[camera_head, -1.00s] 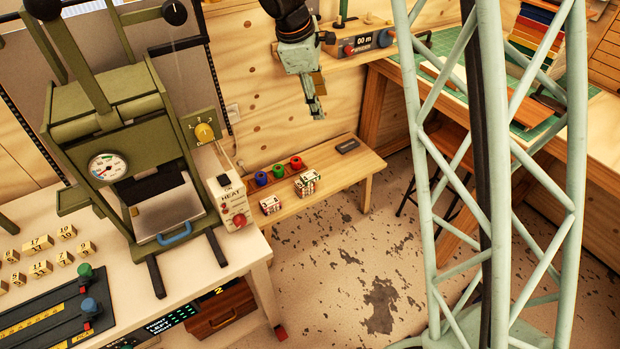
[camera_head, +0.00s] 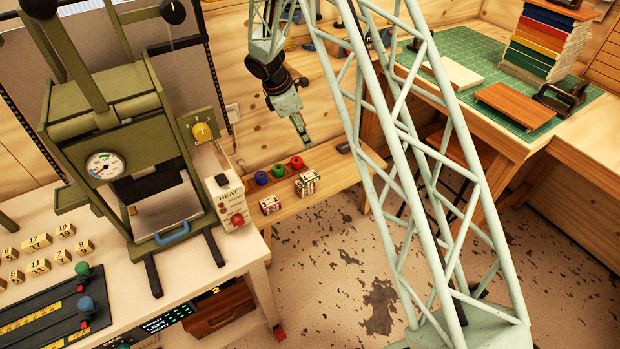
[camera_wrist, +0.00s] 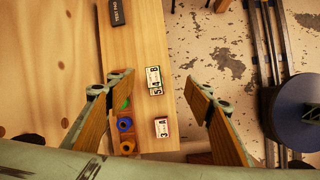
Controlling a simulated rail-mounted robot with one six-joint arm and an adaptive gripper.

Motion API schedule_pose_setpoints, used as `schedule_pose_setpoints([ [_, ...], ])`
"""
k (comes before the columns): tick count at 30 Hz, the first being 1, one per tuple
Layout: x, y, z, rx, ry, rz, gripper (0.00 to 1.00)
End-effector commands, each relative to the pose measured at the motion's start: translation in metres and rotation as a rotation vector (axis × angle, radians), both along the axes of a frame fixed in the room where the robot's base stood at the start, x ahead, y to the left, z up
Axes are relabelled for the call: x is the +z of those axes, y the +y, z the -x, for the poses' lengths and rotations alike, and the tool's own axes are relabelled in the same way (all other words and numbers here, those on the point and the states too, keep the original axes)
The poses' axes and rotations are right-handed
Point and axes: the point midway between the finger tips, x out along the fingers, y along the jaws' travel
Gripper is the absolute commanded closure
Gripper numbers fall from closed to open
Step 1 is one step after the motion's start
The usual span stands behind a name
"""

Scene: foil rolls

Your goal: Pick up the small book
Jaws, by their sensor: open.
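My gripper (camera_head: 303,137) is open and empty, above the low wooden bench (camera_head: 335,180). In the wrist view its wood-faced fingers (camera_wrist: 158,82) are wide apart, with the bench between and below them. Two small labelled blocks stand on the bench: one (camera_head: 307,183) marked "S 4 B" in the wrist view (camera_wrist: 154,80), and a smaller one (camera_head: 270,205) marked "3 A" (camera_wrist: 161,128). Brown (camera_head: 515,104) and cream (camera_head: 452,74) flat, book-like pieces lie on the green mat (camera_head: 470,98) at right. I cannot tell which thing is the small book.
Blue (camera_head: 262,178), green (camera_head: 278,170) and red (camera_head: 297,163) rolls sit in a rack at the bench's back. A black test pad (camera_wrist: 117,13) lies further along. The olive press (camera_head: 120,150) stands left. A coloured book stack (camera_head: 545,45) stands at right.

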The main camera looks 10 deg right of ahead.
Motion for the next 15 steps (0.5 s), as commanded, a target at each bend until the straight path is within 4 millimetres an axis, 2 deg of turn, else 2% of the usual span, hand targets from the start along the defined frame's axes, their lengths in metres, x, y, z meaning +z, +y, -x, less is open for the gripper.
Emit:
schedule_pose_setpoints([
  [1,-0.013,0.002,-0.003,0.017,0.009,0.005,0.52],
  [15,-0.116,0.017,-0.024,0.196,0.085,0.046,0.52],
])
